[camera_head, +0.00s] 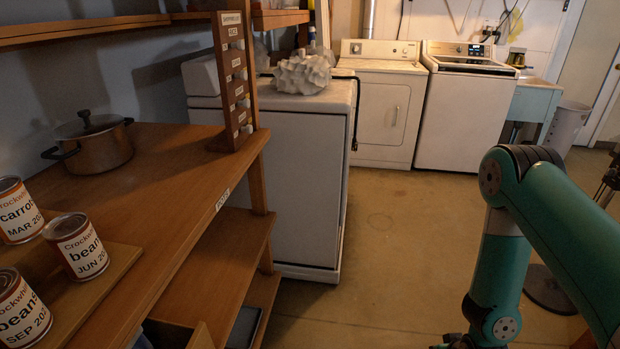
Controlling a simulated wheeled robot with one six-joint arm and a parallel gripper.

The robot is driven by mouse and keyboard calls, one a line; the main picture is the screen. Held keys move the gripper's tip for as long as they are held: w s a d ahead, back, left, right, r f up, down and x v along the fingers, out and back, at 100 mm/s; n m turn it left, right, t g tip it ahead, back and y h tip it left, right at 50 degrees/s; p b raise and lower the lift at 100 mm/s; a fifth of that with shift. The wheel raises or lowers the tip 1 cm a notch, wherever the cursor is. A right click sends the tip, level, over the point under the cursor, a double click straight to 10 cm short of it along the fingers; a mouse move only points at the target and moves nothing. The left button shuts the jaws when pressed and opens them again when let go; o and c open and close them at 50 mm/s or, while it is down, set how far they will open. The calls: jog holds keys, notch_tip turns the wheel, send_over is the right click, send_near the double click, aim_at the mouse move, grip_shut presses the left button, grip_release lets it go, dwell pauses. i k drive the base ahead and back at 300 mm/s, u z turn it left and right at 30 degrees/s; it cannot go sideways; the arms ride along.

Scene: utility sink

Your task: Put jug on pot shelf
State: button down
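A cooking pot (94,145) with a dark lid and handles stands on the wooden shelf (175,184) at the left, which looks like the pot shelf. My teal arm fills the lower right and bends down to the bottom edge.
Labelled cans (78,246) stand on a raised board at the shelf's near left. A wooden label post (234,80) rises from the shelf's far end. A white cabinet (297,190), dryer (385,105) and washer (466,110) stand beyond. The middle floor is clear.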

aim_at(149, 211)
jog(key=z, duration=0.75)
jog(key=i, duration=2.8)
jog(key=u, duration=3.35)
